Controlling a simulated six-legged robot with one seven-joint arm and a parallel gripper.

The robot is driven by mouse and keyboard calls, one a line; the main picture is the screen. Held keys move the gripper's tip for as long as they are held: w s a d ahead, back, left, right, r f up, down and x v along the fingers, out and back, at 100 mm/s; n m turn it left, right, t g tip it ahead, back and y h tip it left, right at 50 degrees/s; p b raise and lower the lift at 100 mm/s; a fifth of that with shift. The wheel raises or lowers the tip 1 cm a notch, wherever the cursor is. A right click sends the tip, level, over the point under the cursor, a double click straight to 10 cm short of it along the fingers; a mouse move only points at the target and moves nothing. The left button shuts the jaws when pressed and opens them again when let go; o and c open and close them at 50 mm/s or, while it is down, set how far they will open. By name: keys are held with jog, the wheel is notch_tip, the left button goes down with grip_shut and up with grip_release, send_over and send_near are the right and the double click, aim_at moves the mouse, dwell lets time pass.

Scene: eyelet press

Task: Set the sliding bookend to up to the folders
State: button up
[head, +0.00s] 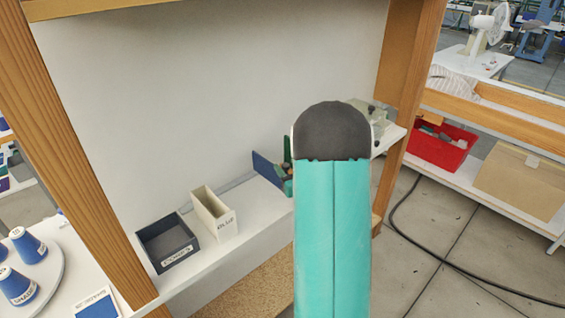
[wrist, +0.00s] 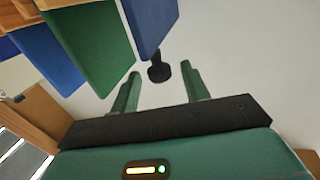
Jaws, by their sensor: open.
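In the wrist view my gripper (wrist: 160,78) is open, its two green fingers apart with nothing between them. A black knob (wrist: 160,70) lies just beyond the fingertips, between them in the picture. It is at the end of a blue upright plate (wrist: 150,22), which looks like the sliding bookend. A green folder (wrist: 92,42) and a blue folder (wrist: 45,55) are left of the plate; I cannot tell whether plate and green folder touch. In the head view a blue plate (head: 267,169) stands on the shelf, with green parts beside it. My arm hides the rest.
On the white shelf (head: 245,228) stand a dark open bin (head: 168,243) and a narrow white bin (head: 214,212), left of the blue plate. Wooden posts (head: 80,150) frame the shelf. A red bin (head: 440,147) and a cardboard box (head: 520,182) are at right.

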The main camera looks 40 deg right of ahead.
jog(key=shift+x, duration=1.85)
jog(key=shift+a, duration=0.1)
jog(key=shift+c, duration=0.5)
grip_shut()
jog(key=a, duration=1)
jog(key=shift+a, duration=0.2)
jog(key=shift+s+a+f, duration=0.1)
jog(key=shift+s, duration=0.05)
jog(key=shift+o, duration=0.5)
grip_release()
jog(key=shift+a, duration=0.1)
